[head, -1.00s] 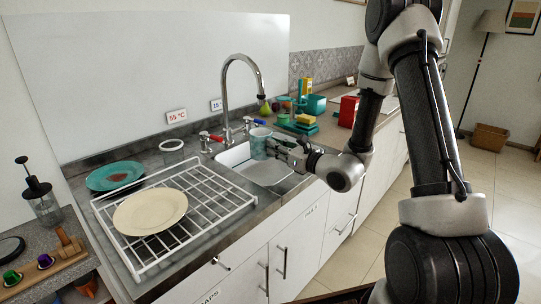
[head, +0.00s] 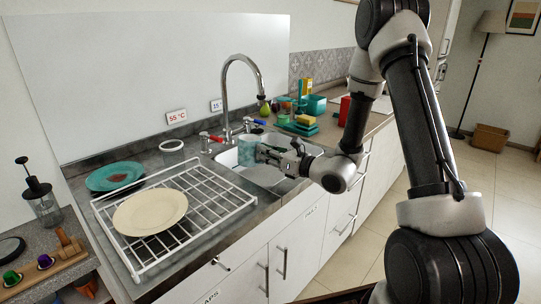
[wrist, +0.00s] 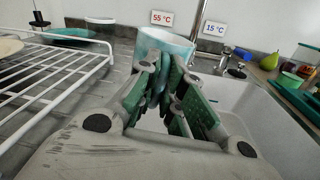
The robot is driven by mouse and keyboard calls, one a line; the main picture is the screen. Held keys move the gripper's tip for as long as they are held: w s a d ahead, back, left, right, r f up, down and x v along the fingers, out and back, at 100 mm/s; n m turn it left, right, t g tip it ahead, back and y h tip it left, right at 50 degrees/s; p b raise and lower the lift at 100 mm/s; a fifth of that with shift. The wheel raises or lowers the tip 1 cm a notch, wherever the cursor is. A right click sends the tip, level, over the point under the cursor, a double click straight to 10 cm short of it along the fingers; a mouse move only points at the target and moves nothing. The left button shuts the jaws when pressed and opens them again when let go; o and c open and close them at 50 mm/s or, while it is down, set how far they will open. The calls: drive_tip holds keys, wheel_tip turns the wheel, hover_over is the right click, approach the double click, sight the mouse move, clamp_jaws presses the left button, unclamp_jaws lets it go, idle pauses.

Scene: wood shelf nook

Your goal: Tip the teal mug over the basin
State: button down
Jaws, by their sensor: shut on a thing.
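The teal mug (head: 247,149) is held over the left part of the sink basin (head: 285,180), below the faucet. In the wrist view the mug (wrist: 166,45) stands beyond the fingers, its pale rim upward, and looks close to upright. My gripper (head: 266,152) is shut on the mug; its green-padded fingers (wrist: 172,95) also show in the wrist view. The mug's inside and contents are hidden.
A white drying rack (head: 190,222) with a cream plate (head: 150,212) stands left of the basin. A teal plate (head: 115,176) lies behind it. The tall faucet (head: 226,90) rises close behind the mug. A green pear (wrist: 269,61) and containers stand to the right.

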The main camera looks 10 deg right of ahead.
drive_tip(key=w+d+m, duration=0.1)
drive_tip(key=m, duration=0.1)
drive_tip(key=w+d+m, duration=0.1)
drive_tip(key=m, duration=0.1)
drive_tip(key=w+d+f+m, duration=0.1)
drive_tip(key=m, duration=0.1)
drive_tip(key=shift+d, duration=0.1)
idle(0.5)
drive_tip(key=shift+w+d+f+m, duration=0.1)
drive_tip(key=shift+d+f+m, duration=0.1)
drive_tip(key=shift+f+m, duration=0.35)
idle(0.4)
drive_tip(key=shift+w+d+r+m+p, duration=0.1)
drive_tip(key=shift+r+m, duration=0.2)
drive_tip(key=shift+m, duration=0.35)
drive_tip(key=shift+a+r+m+p, duration=0.15)
drive_tip(key=shift+r+m, duration=0.15)
drive_tip(key=shift+m, duration=0.35)
drive_tip(key=shift+w+d+r+m+p, duration=0.15)
drive_tip(key=shift+r+m, duration=0.15)
drive_tip(key=shift+m, duration=0.35)
idle(0.3)
drive_tip(key=shift+d+f+m, duration=0.15)
drive_tip(key=shift+f+m, duration=0.3)
drive_tip(key=shift+m, duration=0.35)
idle(0.6)
drive_tip(key=shift+w+d+f+m+p, duration=0.35)
drive_tip(key=shift+w+d+m, duration=0.2)
drive_tip(key=shift+m, duration=0.25)
idle(0.7)
